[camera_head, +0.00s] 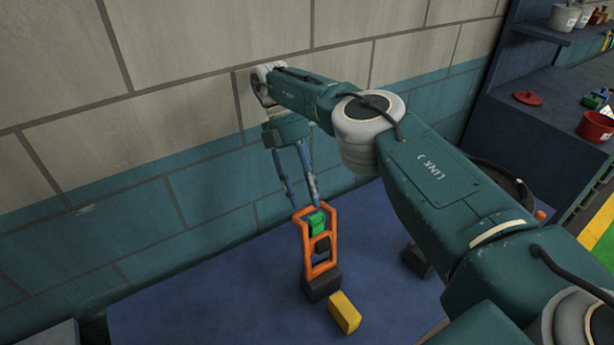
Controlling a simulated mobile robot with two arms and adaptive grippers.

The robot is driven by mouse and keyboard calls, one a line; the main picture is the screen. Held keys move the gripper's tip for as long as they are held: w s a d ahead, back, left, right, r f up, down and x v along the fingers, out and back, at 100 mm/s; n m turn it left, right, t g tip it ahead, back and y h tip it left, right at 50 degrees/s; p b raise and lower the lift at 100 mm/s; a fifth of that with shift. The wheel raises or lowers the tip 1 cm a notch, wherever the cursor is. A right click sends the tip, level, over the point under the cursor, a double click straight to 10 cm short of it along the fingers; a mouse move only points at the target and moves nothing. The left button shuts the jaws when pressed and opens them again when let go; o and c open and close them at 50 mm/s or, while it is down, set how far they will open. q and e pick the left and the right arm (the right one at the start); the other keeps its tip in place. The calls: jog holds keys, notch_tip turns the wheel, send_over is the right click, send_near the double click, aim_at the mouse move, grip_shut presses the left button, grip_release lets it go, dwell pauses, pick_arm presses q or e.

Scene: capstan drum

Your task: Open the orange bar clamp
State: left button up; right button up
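The orange bar clamp (334,240) stands upright as a tall frame on a black block (321,288) on the blue table. A green block (317,223) sits in the upper part of its frame, and a small dark block (322,245) sits lower inside it. My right gripper (305,204) points down from above, its two long blue fingers apart. The fingertips are at the top edge of the clamp. I cannot tell whether they touch it. Nothing shows between the fingers. My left gripper is not in view.
A yellow block (344,312) lies on the blue table (220,300) just right of the black block. A brick wall (150,140) rises behind. A dark shelf at right holds a red pot (594,127) and a red lid (528,98). The table left of the clamp is clear.

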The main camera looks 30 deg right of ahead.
jog(key=shift+r, duration=2.6)
